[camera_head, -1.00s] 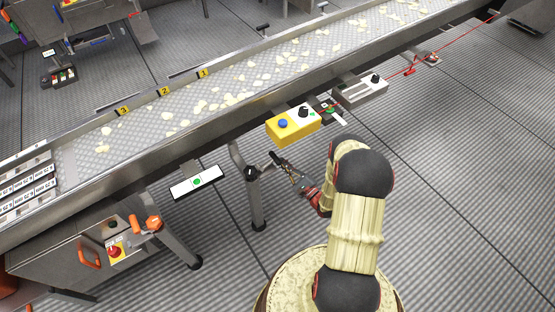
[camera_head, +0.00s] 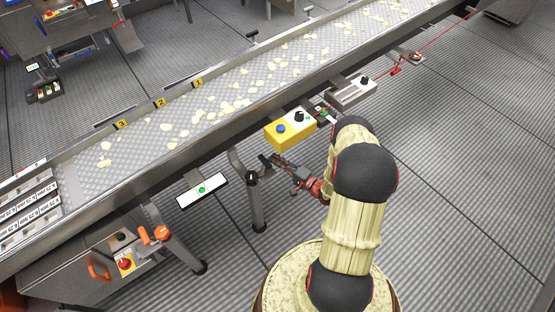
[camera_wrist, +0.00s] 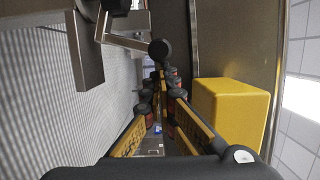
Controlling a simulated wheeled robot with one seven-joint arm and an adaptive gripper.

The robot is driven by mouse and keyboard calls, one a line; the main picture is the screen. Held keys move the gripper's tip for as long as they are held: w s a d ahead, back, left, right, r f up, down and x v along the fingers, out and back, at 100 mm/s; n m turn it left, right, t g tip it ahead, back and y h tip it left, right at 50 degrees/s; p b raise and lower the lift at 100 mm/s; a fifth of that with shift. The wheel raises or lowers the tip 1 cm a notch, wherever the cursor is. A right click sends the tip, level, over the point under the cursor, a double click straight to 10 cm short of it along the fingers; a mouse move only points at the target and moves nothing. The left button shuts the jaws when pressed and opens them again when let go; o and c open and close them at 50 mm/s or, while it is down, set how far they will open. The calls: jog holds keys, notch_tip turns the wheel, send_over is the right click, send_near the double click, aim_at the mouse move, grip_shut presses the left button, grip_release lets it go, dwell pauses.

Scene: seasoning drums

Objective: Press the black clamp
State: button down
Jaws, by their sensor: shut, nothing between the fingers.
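A black, round-headed part (camera_wrist: 159,47) that looks like the clamp stands just beyond my fingertips in the wrist view. In the head view a black knob (camera_head: 252,176) sits at the top of the conveyor's support leg, left of my gripper; I cannot tell for sure that it is the same part. My gripper (camera_head: 268,160) reaches left beneath the yellow box, close to the leg. The wrist view shows its fingers (camera_wrist: 160,80) closed together with nothing between them. Whether the tips touch the black part is unclear.
A yellow control box (camera_head: 290,129) with a blue button and black knob is just above my gripper; its side is close on the right in the wrist view (camera_wrist: 230,112). The conveyor (camera_head: 240,85) carries pale chips. A white panel (camera_head: 203,190) hangs at left. Floor at right is clear.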

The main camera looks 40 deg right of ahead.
jog(key=shift+a+r+n, duration=0.35)
jog(key=shift+a+n, duration=0.15)
jog(key=shift+n, duration=0.1)
jog(key=shift+s+a+r+p, duration=0.1)
jog(key=shift+a+r+p, duration=0.05)
jog(key=shift+a+p, duration=0.2)
jog(key=shift+a, duration=0.15)
jog(key=shift+r, duration=0.1)
jog(key=s+d+r, duration=0.1)
jog(key=s+d, duration=0.5)
jog(key=s, duration=0.3)
jog(key=shift+s+d+p, duration=0.25)
jog(key=shift+d+p, duration=0.05)
jog(key=shift+d, duration=0.1)
